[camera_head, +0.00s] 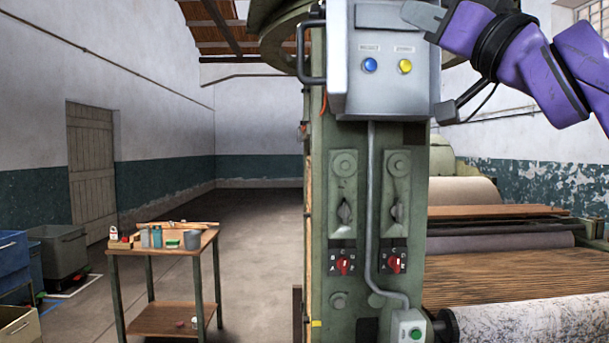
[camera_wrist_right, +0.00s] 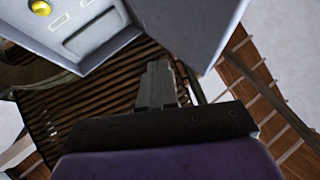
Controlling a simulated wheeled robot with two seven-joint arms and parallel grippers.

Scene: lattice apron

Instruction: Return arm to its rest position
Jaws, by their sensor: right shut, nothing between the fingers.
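My right arm (camera_head: 530,60), purple with black joints, comes in from the upper right in the head view. Its grey gripper (camera_head: 422,17) is shut and empty. The fingertips overlap the upper right part of a grey control box (camera_head: 385,95) in the picture; I cannot tell whether they touch it. The box carries a blue button (camera_head: 370,65) and a yellow button (camera_head: 405,66). In the right wrist view the shut fingers (camera_wrist_right: 158,75) point up the picture, with the box at the upper left. My left gripper is not in view.
The box sits on a green machine column (camera_head: 343,270) with red rotary switches and a conduit. Rollers and a slatted bed (camera_head: 510,263) lie to its right. A small wooden table (camera_head: 165,247) with tools stands at left, near bins (camera_head: 62,255). The floor behind is open.

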